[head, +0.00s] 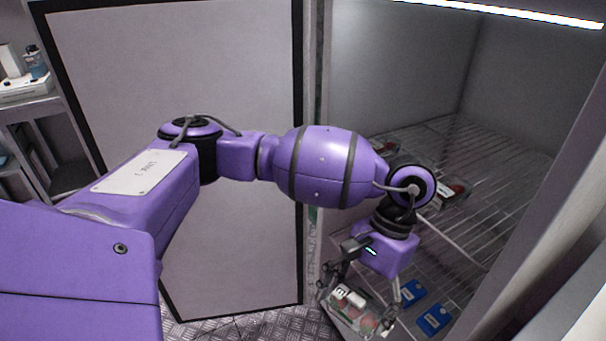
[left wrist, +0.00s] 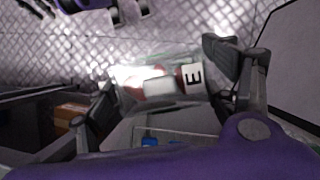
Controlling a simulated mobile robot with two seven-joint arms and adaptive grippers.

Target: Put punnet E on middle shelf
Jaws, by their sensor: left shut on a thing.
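Punnet E (head: 368,322) is a clear box with red fruit inside and a white label. My left gripper (head: 357,300) is shut on it, with a finger at each side, and holds it low at the cabinet opening. In the left wrist view the punnet (left wrist: 160,88) sits between the fingers of the gripper (left wrist: 165,85), and its black letter E shows at the right. A wire shelf (head: 440,145) spans the cabinet above the gripper's level. My arm hides part of it.
Punnets with red fruit (head: 452,190) stand on the wire shelf, partly behind my wrist. Blue packs (head: 435,319) lie lower in the cabinet, right of the gripper. The open door (head: 240,240) is at the left, and the cabinet's right side frame (head: 530,210) bounds the opening.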

